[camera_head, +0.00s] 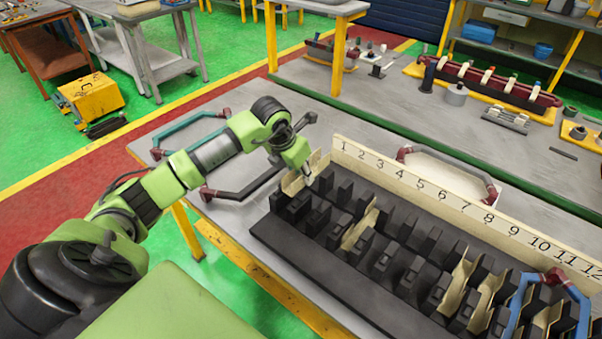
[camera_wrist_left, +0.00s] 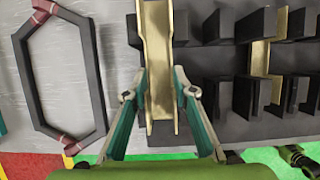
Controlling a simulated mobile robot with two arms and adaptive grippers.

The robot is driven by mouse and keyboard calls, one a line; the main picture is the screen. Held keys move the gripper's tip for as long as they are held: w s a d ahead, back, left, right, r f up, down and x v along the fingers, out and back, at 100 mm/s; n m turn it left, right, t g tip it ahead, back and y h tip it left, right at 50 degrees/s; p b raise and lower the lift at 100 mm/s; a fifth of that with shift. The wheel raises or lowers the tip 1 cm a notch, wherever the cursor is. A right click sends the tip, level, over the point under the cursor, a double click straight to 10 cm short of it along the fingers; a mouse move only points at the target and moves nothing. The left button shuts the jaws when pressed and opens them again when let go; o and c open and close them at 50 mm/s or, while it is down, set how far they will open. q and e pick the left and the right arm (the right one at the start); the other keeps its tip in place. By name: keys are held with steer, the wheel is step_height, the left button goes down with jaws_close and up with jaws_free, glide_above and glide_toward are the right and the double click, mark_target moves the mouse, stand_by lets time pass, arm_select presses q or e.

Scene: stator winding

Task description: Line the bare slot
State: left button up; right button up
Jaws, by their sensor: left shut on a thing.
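The black stator block (camera_head: 275,238) lies on the bench with rows of dark teeth and a cream number strip (camera_head: 430,195) behind it. My left gripper (camera_head: 306,178) is at the block's left end, by number 1. In the left wrist view its fingers (camera_wrist_left: 158,82) are closed on a tan channel-shaped slot liner (camera_wrist_left: 157,45), one finger on each side. The liner (camera_head: 291,186) lines up with the first gap between teeth; I cannot tell how deep it sits. Another liner (camera_head: 359,231) stands farther right, also seen in the wrist view (camera_wrist_left: 262,70). Several gaps between are bare. The right gripper is not in view.
A blue coil (camera_head: 516,305) stands in the right end. Another coil (camera_head: 440,160) lies behind the number strip.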

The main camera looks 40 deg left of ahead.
arm_select(q)
steer(key=shift+f+b, duration=0.55)
steer(key=shift+f, duration=0.15)
steer(key=shift+f, duration=0.1)
steer(key=o, duration=0.9)
steer(key=shift+r, duration=0.25)
steer(key=shift+r+p, duration=0.35)
steer(key=shift+r, duration=0.2)
